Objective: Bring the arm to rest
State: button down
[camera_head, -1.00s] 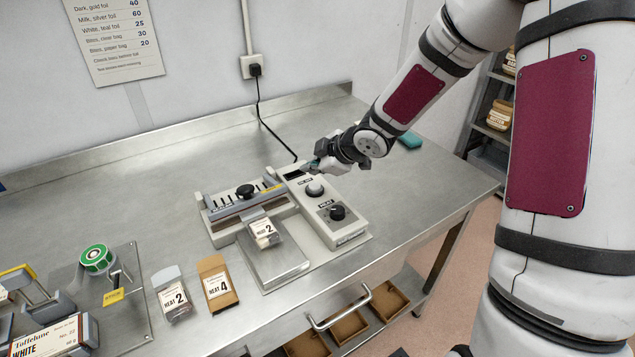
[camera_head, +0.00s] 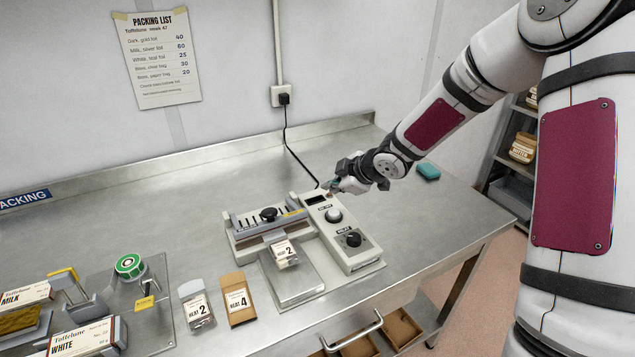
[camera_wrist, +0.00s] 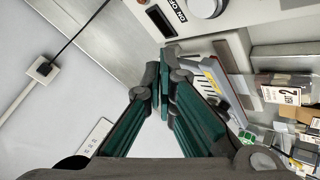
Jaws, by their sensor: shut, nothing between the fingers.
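My gripper (camera_head: 334,184) is at the end of my arm, which reaches in from the right in the head view. It is over the back end of the heat sealer (camera_head: 340,235), near its small dark display. In the wrist view my gripper's teal-lined fingers (camera_wrist: 163,85) meet at the tips and hold nothing. The sealer's display (camera_wrist: 160,20) and a white knob (camera_wrist: 206,5) show just beyond the fingertips. Whether the fingertips touch the sealer I cannot tell.
A clear bag marked 2 (camera_head: 285,255) lies at the sealer's front. A green tape roll (camera_head: 130,265) is further left. A teal block (camera_head: 428,171) lies right of my gripper. The back of the steel table (camera_head: 170,200) is clear.

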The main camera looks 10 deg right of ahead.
jog(key=shift+r, duration=0.1)
jog(key=s+d+r+m+g+h, duration=0.1)
jog(key=s+d+r+m+h, duration=0.25)
jog(key=s+r, duration=0.4)
jog(key=s+d+r+m+h, duration=0.2)
jog(key=s+r+m+h, duration=0.15)
jog(key=s+r, duration=0.4)
jog(key=s+a+r+m+y, duration=0.1)
jog(key=s+r+m, duration=0.1)
jog(key=s, duration=0.5)
jog(key=s+a+r+m+g+y, duration=0.1)
jog(key=s+a+r+m, duration=0.1)
jog(key=s, duration=0.5)
jog(key=s+a+r+m, duration=0.1)
jog(key=s+m, duration=0.2)
jog(key=s, duration=0.5)
jog(key=shift+a+r+g+y, duration=0.25)
jog(key=shift+r+g+y, duration=0.05)
jog(key=shift+r+y, duration=0.1)
